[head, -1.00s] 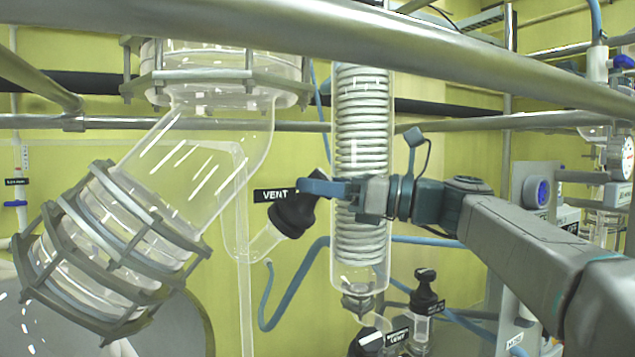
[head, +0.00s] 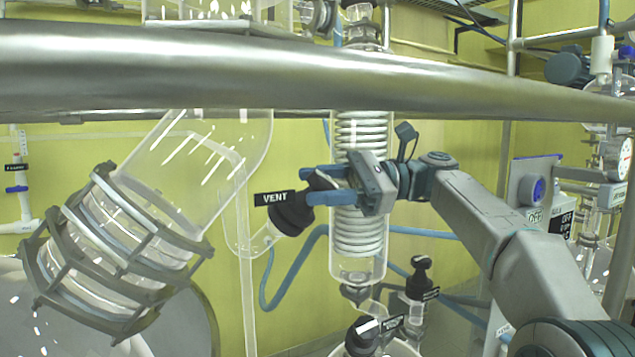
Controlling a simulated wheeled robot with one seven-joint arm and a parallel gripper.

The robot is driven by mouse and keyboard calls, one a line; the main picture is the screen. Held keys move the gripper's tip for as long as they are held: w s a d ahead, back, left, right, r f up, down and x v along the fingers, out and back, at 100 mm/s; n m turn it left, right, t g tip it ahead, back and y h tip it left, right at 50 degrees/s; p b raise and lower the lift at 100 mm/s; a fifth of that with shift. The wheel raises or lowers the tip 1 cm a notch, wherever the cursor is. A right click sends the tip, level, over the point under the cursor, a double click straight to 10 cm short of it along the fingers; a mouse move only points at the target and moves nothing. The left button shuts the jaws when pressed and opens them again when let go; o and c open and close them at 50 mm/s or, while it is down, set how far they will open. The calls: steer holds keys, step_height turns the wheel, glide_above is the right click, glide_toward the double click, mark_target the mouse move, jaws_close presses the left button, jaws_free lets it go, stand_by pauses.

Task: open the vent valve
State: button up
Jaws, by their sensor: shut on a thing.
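The vent valve (head: 291,214) is a black knob on a slanted clear glass side arm, left of the centre. A black label reading VENT (head: 274,198) sits beside it. My gripper (head: 310,186) reaches in from the right with its blue fingers shut on the upper end of the vent valve. Both fingers show, one above the other, with part of the valve's top between them. The fingers hide some of the knob, so its exact turn position is hard to tell.
A thick metal rail (head: 250,70) crosses the view above my arm. A glass coil condenser (head: 357,240) stands right behind my gripper. A large clamped glass elbow (head: 190,175) is at left. Other black valves (head: 421,277) and a blue hose (head: 285,290) lie below.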

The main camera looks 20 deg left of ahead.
steer(key=shift+f+n, duration=0.1)
steer(key=shift+n, duration=0.2)
stand_by(0.4)
steer(key=o, duration=1)
steer(key=shift+w+d, duration=0.15)
steer(key=shift+w, duration=0.05)
steer(key=shift+s+h, duration=0.1)
steer(key=shift+h, duration=0.2)
steer(key=v, duration=0.7)
steer(key=shift+w+d, duration=0.15)
steer(key=shift+w, duration=0.1)
